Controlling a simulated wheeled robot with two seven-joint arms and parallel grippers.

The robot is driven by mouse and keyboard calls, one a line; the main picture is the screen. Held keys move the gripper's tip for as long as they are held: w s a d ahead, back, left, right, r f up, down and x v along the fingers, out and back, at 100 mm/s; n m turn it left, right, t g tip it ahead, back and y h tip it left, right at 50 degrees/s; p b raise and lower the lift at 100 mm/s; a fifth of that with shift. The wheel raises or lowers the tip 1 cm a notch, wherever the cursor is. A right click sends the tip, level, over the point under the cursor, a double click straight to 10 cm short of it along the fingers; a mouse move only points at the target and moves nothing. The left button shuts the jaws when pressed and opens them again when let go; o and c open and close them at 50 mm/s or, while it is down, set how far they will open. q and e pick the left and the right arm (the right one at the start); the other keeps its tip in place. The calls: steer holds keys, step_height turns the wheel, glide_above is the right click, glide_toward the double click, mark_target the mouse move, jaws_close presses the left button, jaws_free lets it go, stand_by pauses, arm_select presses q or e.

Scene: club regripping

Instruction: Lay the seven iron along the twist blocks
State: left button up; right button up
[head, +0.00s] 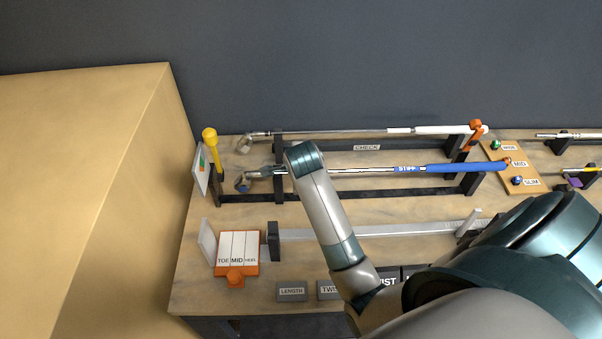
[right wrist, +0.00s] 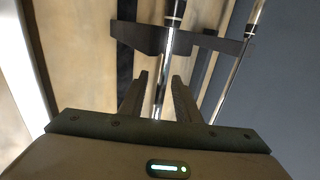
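A club with a blue grip (head: 440,168) lies along two dark supports. Its steel shaft (head: 365,170) points left to its head (head: 243,183). No number is readable on it, so I cannot tell that it is the seven iron. My right gripper (right wrist: 159,98) is around the shaft, near a notched dark support (right wrist: 190,40) in the right wrist view. Its two fingers stand on either side of the shaft, with gaps showing. My right arm hides part of the shaft and the gripper in the head view. My left gripper is not in view.
A second club with a white grip (head: 440,130) lies farther back, above a CHECK label (head: 367,147). A metal rail (head: 410,230) runs along the front. A TOE/MID/HEEL board (head: 238,247) stands front left. My arm partly covers the front labels, including TWIST (head: 387,282).

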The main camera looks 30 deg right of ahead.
steer(key=shift+b+v, duration=0.35)
steer(key=shift+v, duration=0.45)
steer(key=b+v, duration=0.2)
steer(key=v, duration=0.8)
steer(key=shift+r+b, duration=0.2)
steer(key=shift+b, duration=0.1)
steer(key=shift+s, duration=0.15)
